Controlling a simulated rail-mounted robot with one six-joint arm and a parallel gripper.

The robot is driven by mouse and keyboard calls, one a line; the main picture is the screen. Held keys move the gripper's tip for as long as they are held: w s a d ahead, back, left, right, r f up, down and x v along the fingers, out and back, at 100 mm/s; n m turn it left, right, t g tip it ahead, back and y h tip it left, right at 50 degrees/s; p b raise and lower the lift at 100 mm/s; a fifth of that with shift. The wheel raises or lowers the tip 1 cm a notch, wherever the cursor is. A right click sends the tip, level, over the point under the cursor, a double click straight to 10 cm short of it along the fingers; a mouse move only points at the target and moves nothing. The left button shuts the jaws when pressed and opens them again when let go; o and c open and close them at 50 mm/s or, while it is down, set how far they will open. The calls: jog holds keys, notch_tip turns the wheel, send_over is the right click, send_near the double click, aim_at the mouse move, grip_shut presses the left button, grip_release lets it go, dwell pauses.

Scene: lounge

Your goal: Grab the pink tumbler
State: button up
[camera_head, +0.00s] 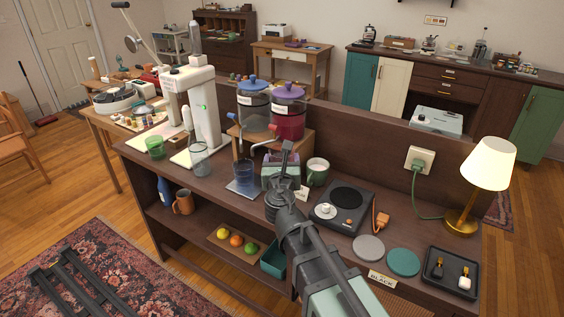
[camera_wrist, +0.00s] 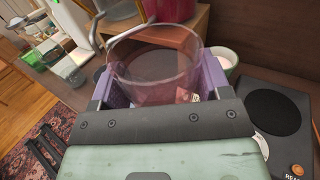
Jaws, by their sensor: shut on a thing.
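The pink tumbler (camera_wrist: 155,68) is a clear, faintly pink glass, seen from above in the wrist view with its round rim facing up. My gripper (camera_wrist: 158,88) is shut on it, with one purple finger on each side of its wall. The lower part of the tumbler is hidden by the dark gripper bar. In the head view my gripper (camera_head: 281,168) is at the counter, in front of the drink dispensers, and the tumbler cannot be made out there. I cannot tell whether its base touches the counter.
A blue tumbler (camera_head: 245,174) stands left of my gripper, and a green mug (camera_head: 318,171) close on its right. A clear glass (camera_head: 199,159) and green glass (camera_head: 155,147) stand farther left. Behind is the red dispenser (camera_head: 287,117). A hot plate (camera_head: 344,205) lies right.

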notch_tip(320, 180, up, 6)
jog(key=p, duration=0.5)
jog(key=shift+r, duration=0.1)
